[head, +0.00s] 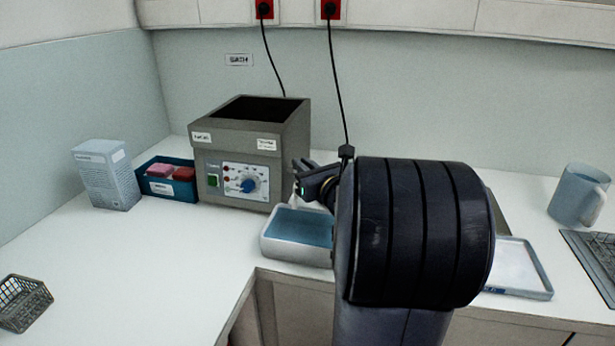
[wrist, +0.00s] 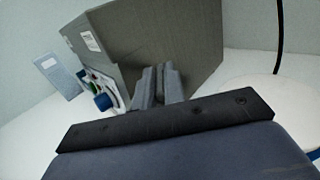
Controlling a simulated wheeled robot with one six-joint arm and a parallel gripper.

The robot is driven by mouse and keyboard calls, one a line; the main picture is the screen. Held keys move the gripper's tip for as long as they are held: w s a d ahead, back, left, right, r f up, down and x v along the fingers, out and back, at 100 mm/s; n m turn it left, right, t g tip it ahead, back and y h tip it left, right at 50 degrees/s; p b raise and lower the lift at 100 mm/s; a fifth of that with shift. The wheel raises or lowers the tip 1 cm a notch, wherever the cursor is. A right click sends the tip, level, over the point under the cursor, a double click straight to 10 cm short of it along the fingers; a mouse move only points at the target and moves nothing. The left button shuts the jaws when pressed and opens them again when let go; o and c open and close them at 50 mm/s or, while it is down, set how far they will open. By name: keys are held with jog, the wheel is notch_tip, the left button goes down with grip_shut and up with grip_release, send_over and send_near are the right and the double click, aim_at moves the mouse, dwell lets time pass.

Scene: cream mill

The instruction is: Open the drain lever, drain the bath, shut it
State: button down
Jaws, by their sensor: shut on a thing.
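The grey box-shaped bath (head: 240,155) stands at the back of the counter, its open top dark inside; I cannot make out any water level. Its front has a blue knob (head: 249,185) and a green switch (head: 213,181). My gripper (head: 299,177) is at the bath's lower right front corner, shut on the drain lever, which the fingers hide. In the wrist view the fingers (wrist: 160,84) lie close together against the bath's grey side (wrist: 150,45). A white tray (head: 292,250) with a blue surface inside stands below my gripper, partly hidden by my arm.
A blue bin (head: 152,186) with pink and red blocks and a pale carton (head: 106,176) stand left of the bath. A wire basket (head: 22,303) is at front left. At right are a shallow white tray (head: 520,270), a blue jug (head: 579,195) and a dark rack (head: 595,255).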

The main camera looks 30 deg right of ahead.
jog(key=shift+w+a+f+m+h+b, duration=0.1)
jog(key=shift+a+m+h+b, duration=0.15)
jog(key=shift+m+h+b, duration=0.9)
jog(key=shift+w+a+n+h+b, duration=0.1)
jog(key=shift+a+h+b, duration=0.25)
jog(key=shift+b, duration=1.6)
jog(key=h+b, duration=0.1)
jog(key=b, duration=0.2)
jog(key=m+g+h+b, duration=0.1)
jog(key=b, duration=0.3)
jog(key=shift+w+a+f+m+h, duration=0.1)
jog(key=shift+a+f+m+h, duration=0.05)
jog(key=shift+f+m+h, duration=0.15)
jog(key=m+h+b, duration=0.1)
jog(key=b, duration=0.3)
jog(key=g+h+b, duration=0.1)
jog(key=b, duration=0.4)
jog(key=shift+w+a+m, duration=0.2)
jog(key=shift+a+m, duration=0.15)
jog(key=shift+w+a+m+g+h+b, duration=0.1)
jog(key=shift+m+g+h+b, duration=0.5)
jog(key=shift+b, duration=0.4)
jog(key=shift+a+r+m+g+h+b, duration=0.2)
jog(key=shift+m+g+h+b, duration=0.4)
jog(key=shift+h, duration=0.3)
jog(key=c, duration=1.6)
grip_release()
jog(key=shift+r, duration=0.1)
jog(key=shift+o, duration=0.6)
jog(key=shift+r, duration=0.15)
